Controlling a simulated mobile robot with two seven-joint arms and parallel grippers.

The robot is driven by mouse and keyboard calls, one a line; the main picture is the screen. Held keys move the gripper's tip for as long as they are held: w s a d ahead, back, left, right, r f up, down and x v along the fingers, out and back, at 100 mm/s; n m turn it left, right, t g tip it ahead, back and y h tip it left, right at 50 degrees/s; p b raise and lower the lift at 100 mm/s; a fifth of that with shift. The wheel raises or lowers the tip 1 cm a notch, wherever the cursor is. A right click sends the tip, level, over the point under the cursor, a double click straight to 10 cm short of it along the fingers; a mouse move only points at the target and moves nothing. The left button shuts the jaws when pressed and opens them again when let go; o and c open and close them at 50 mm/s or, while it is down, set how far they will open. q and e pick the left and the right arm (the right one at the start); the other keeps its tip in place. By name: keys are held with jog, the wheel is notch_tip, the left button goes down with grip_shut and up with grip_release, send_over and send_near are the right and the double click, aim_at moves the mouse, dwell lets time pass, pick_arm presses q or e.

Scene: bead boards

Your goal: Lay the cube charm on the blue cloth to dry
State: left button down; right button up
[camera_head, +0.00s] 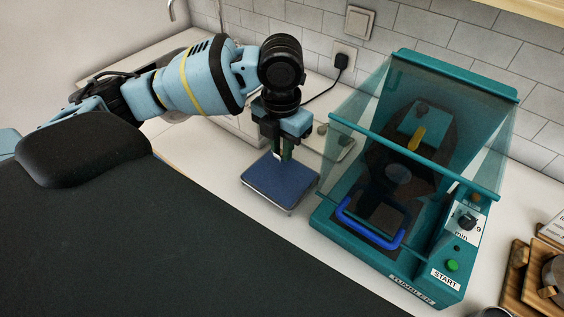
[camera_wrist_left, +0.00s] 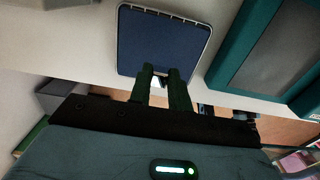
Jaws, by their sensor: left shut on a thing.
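The blue cloth (camera_head: 280,184) lies flat on a pale, thin-rimmed tray on the white counter, left of the machine. In the left wrist view the blue cloth (camera_wrist_left: 165,42) fills the top middle. My left gripper (camera_head: 281,157) points down over the back part of the cloth. It is shut on a small pale thing, the cube charm (camera_wrist_left: 157,79), mostly hidden between the dark fingers. Whether the charm touches the cloth I cannot tell. My right gripper is not in view.
A teal tumbler machine (camera_head: 452,272) with a clear hood and a blue handle (camera_head: 370,238) stands close to the right of the cloth. A black plug (camera_head: 341,62) with a cord is on the tiled wall. A wooden rack (camera_head: 515,268) is at the far right.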

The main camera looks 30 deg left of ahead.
aim_at(282, 173)
pick_arm(q)
jog(key=shift+w+f, duration=0.1)
jog(key=shift+f, duration=2.6)
jog(key=shift+f, duration=0.2)
jog(key=c, duration=1.3)
grip_release()
jog(key=shift+r, duration=0.1)
jog(key=shift+r, duration=0.25)
notch_tip(282, 173, up, 12)
jog(key=shift+f+p, duration=0.15)
jog(key=shift+p, duration=0.15)
